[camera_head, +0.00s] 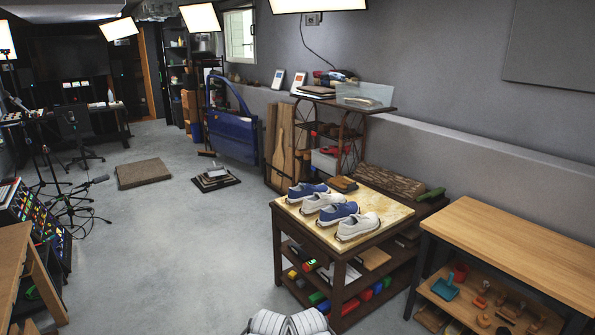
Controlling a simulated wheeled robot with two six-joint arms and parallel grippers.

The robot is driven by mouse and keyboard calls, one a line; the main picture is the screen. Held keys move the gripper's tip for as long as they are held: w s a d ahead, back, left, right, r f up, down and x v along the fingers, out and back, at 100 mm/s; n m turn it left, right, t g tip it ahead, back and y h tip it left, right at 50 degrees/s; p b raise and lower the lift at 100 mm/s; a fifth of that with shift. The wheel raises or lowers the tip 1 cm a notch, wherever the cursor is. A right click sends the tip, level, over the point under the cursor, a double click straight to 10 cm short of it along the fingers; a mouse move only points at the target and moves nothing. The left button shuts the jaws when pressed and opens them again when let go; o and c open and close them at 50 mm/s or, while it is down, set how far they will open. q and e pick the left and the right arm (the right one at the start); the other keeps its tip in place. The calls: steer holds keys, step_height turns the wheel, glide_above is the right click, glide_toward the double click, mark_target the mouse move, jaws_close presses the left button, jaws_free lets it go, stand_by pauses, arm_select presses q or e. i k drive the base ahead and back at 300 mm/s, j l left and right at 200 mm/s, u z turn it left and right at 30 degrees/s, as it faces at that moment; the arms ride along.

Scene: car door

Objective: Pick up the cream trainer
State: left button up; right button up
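Two pale cream or white trainers stand in a row with two blue ones on a small wooden table (386,204). One pale trainer (358,227) is at the near end of the row. The other pale trainer (322,202) stands between the blue trainer (306,191) at the far end and the second blue trainer (338,213). I cannot tell the two pale ones apart by colour at this distance. Neither of my grippers is in view, and nothing touches the trainers.
A wooden workbench (520,246) stands at the right, with tools on its lower shelf. A rack (328,130) and a blue car door (233,136) are behind the table. A brown mat (144,173) lies on the floor. Open grey floor (180,260) lies left of the table.

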mark_target(311, 206)
steer(key=i+u, duration=0.25)
steer(key=i, duration=0.65)
steer(key=i+l+u, duration=0.1)
steer(key=i+u, duration=0.15)
steer(key=i, duration=0.6)
steer(key=i+z, duration=0.4)
steer(key=i, duration=0.15)
steer(key=i+j+z, duration=0.2)
steer(key=i+z, duration=0.45)
steer(key=i+j+z, duration=0.2)
steer(key=i, duration=0.15)
